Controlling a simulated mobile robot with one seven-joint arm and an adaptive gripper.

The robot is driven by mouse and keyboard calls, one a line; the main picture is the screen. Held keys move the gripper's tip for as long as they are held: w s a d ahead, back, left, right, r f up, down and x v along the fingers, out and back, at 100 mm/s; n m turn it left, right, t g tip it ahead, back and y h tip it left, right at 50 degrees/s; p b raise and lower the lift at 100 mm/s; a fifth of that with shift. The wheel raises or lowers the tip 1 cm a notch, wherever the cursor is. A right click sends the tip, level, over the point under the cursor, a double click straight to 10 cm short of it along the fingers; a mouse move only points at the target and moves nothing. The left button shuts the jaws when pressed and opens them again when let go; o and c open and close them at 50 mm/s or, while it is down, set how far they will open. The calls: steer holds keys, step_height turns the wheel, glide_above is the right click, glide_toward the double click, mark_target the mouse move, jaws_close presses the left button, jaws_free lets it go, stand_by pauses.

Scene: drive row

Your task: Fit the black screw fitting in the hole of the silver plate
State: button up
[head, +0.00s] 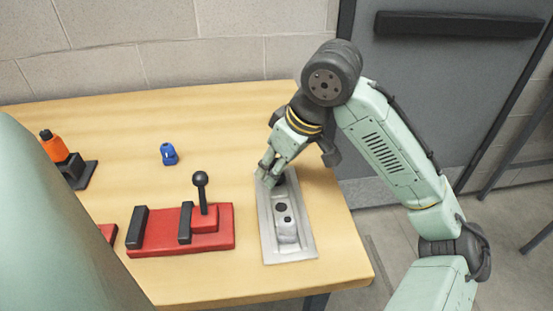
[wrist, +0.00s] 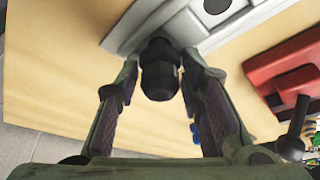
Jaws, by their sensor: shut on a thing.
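The silver plate (head: 303,244) lies near the right end of the table, with a raised block (head: 288,232) that has dark round openings on top. Part of the plate (wrist: 176,22) fills the top of the wrist view, with one dark opening showing. My gripper (head: 267,176) is over the plate's far end, pointing down. In the wrist view, the black screw fitting (wrist: 159,74) is between the fingertips of my gripper (wrist: 160,78), which is shut on it. The fitting's far end overlaps the plate in that view; I cannot tell whether it touches or sits in a hole.
A red base with a black lever (head: 201,190) stands left of the plate, and shows at the right of the wrist view (wrist: 290,75). A small blue part (head: 169,154) and an orange-topped piece (head: 54,146) lie farther left. The table's right edge is close to the plate.

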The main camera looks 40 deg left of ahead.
steer(key=shift+f, duration=0.15)
stand_by(0.5)
steer(key=o, duration=1.2)
steer(key=v, duration=1.2)
